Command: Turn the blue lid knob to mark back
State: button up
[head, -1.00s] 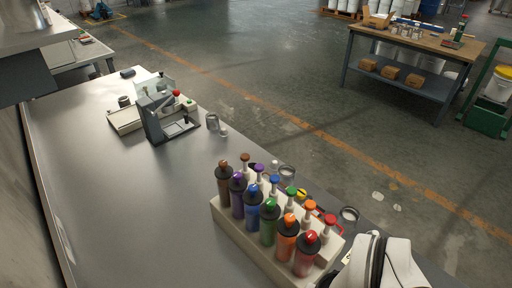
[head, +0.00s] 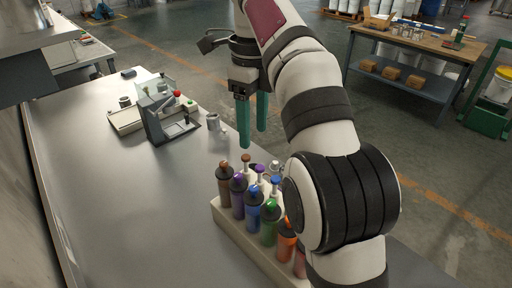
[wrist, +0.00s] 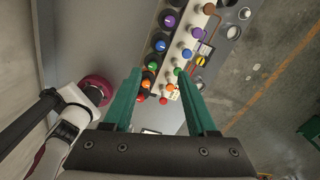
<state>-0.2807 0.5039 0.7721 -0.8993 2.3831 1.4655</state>
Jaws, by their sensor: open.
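A pale rack (head: 236,232) on the grey bench holds a row of coloured bottles with a row of small coloured knobs behind. The blue bottle (head: 253,215) has a blue lid knob (head: 254,193) with a pale mark on top, too small to read. A smaller blue knob (head: 275,179) stands behind it. In the wrist view the blue lid (wrist: 160,45) and small blue knob (wrist: 187,53) lie beyond the fingertips. My gripper (head: 252,138) has two green fingers, pointing down, open and empty above the rack's far end; it also shows in the wrist view (wrist: 158,71).
A grey press-like device with a red knob (head: 161,112) and a metal cup (head: 213,121) stand farther back on the bench. The bench left of the rack is clear. My arm hides the rack's right end in the head view.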

aim_at(253, 187)
notch_tip(253, 187, down, 16)
jog(key=shift+r, duration=0.2)
grip_shut()
